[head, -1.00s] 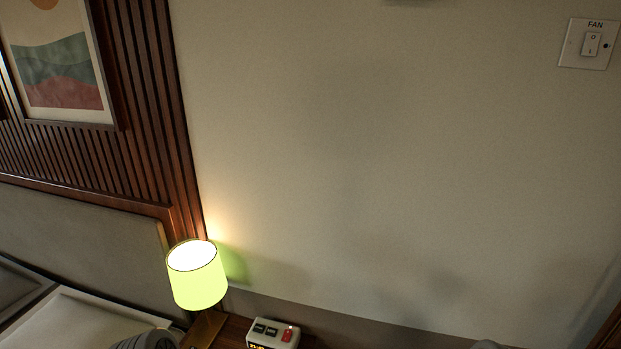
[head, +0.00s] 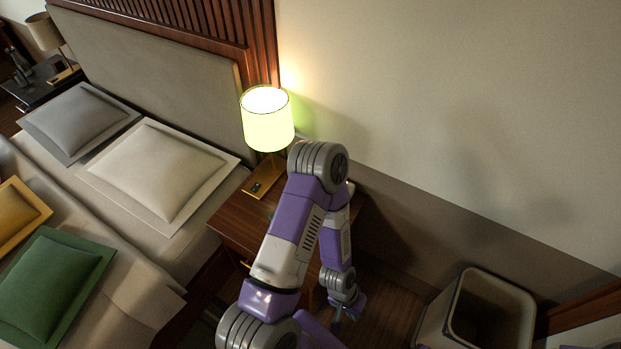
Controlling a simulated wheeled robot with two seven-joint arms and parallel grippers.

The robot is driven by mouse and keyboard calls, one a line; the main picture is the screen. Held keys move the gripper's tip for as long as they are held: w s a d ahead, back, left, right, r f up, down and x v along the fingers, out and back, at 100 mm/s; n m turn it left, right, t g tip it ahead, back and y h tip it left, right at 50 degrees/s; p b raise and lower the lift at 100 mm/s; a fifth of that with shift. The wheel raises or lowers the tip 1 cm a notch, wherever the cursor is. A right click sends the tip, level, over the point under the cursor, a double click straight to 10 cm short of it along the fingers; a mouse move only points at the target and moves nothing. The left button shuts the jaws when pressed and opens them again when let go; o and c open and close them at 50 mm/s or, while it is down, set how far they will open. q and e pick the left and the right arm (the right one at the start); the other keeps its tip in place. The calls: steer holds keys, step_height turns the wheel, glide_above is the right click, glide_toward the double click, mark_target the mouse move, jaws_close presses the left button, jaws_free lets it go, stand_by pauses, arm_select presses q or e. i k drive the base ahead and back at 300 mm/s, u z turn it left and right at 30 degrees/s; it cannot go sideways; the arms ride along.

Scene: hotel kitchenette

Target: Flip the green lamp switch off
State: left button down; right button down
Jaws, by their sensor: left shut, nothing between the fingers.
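The lit lamp with a pale green shade (head: 268,122) stands on the wooden nightstand (head: 232,220) beside the bed. Its gold base (head: 270,174) carries a small dark switch (head: 257,187) at the front; its rocker position is too small to tell. My left arm rises from the bottom, bends in front of the nightstand and comes down on its right. My left gripper (head: 340,318) hangs low to the right of the nightstand, apart from the lamp and its switch. It is shut and empty, and partly hidden by my arm. My right gripper is out of view.
A bed with pillows (head: 155,170) fills the left. A second, unlit lamp (head: 45,35) stands on a far nightstand. An open bin (head: 436,318) stands at lower right by the wall. My arm covers much of the nightstand's right side.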

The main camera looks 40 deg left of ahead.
mark_target(257, 185)
steer(key=z, duration=1)
steer(key=k, duration=0.8)
steer(key=u, duration=1.05)
